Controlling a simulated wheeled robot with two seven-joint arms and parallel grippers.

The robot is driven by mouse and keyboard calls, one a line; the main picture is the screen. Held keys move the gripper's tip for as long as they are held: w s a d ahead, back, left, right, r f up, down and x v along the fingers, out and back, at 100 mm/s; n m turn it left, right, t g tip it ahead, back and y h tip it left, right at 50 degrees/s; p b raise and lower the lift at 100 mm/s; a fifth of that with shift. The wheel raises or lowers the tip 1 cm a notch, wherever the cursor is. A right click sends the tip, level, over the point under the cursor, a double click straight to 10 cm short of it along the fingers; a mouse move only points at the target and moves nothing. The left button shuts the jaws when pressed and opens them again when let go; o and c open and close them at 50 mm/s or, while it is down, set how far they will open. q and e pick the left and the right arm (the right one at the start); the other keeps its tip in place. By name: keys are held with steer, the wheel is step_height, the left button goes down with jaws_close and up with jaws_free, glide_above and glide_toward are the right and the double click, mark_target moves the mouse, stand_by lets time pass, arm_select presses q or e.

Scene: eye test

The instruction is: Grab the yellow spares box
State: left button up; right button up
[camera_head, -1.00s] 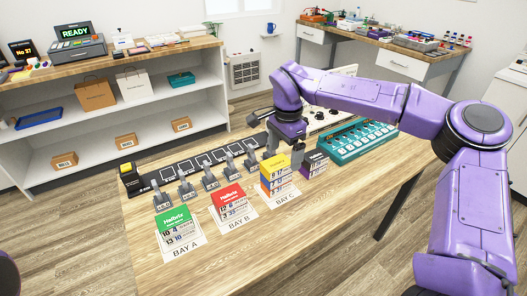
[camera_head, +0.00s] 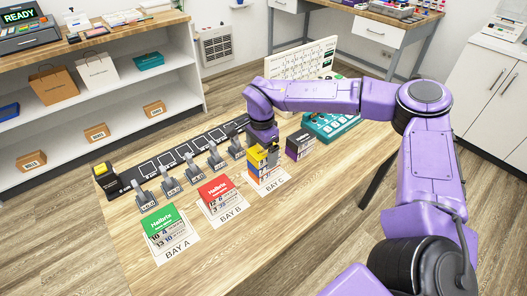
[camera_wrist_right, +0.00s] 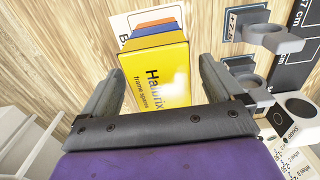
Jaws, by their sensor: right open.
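The yellow spares box (camera_head: 256,160) tops a stack on the Bay C card (camera_head: 271,184), above blue and orange boxes. In the right wrist view, the yellow box (camera_wrist_right: 155,72) shows its lettering, with blue and orange edges behind it. My right gripper (camera_head: 266,148) is over the stack, partly covering the yellow box in the head view. In the right wrist view, my right gripper (camera_wrist_right: 159,75) is open, one finger on either side of the yellow box, with visible gaps. I cannot tell whether the fingertips reach below its top. My left gripper is not in view.
A green box (camera_head: 167,227) stands on Bay A and a red box (camera_head: 220,196) on Bay B. A dark purple box (camera_head: 299,144) stands right of the stack. Several grey holders (camera_head: 192,172) line the black strip behind. The table front (camera_head: 270,235) is clear.

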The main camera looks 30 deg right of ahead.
steer(key=shift+f, duration=0.1)
steer(key=c, duration=1.1)
